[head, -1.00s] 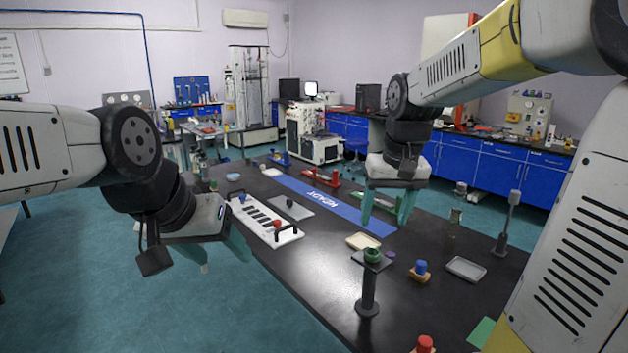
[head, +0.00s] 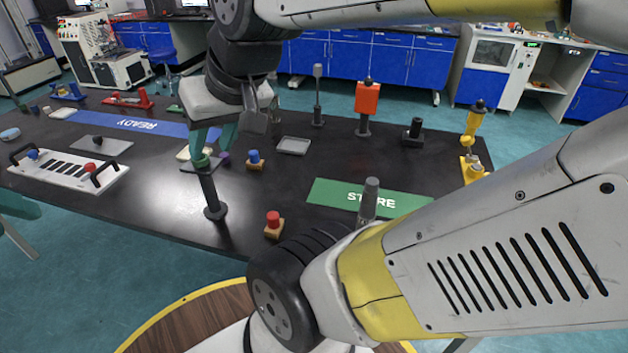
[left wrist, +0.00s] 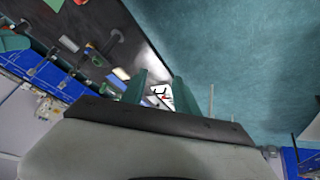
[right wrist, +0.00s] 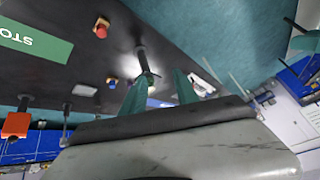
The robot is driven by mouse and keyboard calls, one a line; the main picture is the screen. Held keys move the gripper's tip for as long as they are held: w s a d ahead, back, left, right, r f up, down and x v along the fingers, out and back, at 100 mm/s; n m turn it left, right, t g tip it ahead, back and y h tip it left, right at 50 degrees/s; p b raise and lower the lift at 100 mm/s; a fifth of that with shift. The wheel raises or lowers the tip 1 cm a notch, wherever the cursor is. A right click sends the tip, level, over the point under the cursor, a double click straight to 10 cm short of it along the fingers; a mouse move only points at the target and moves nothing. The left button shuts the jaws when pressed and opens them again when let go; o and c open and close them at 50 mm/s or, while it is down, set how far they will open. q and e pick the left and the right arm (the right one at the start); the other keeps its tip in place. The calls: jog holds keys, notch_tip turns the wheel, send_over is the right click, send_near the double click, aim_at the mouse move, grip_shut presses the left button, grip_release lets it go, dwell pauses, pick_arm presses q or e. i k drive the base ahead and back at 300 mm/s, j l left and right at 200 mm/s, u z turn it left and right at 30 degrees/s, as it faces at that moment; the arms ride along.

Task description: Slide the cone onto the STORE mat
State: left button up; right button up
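The green STORE mat (head: 325,193) lies on the black table at the right, its lower edge partly behind my right arm; a corner shows in the right wrist view (right wrist: 30,45). I cannot tell surely which object is the cone. A grey upright piece (head: 371,190) stands in front of the mat's lettering, its base hidden. A round green part (head: 202,160) sits on a black stand (head: 211,195). My right gripper (head: 214,138) is open, its fingers close above and behind that part. My left gripper (left wrist: 160,92) is open and empty, fingertips off the table's left edge.
A white tray (head: 60,179) with black handles stands at the left. Red-topped (head: 273,222) and blue-topped (head: 254,159) pieces stand near the stand. An orange block on a post (head: 366,100) and a yellow piece (head: 474,122) are behind the mat. A grey tray (head: 293,146) lies at the middle.

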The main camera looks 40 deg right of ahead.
aim_at(367, 213)
jog(key=z, duration=2)
jog(key=l+u, duration=0.1)
jog(key=l, duration=0.3)
jog(key=k+l+u, duration=0.15)
jog(key=l, duration=0.3)
jog(key=l+u, duration=0.1)
jog(key=l, duration=0.3)
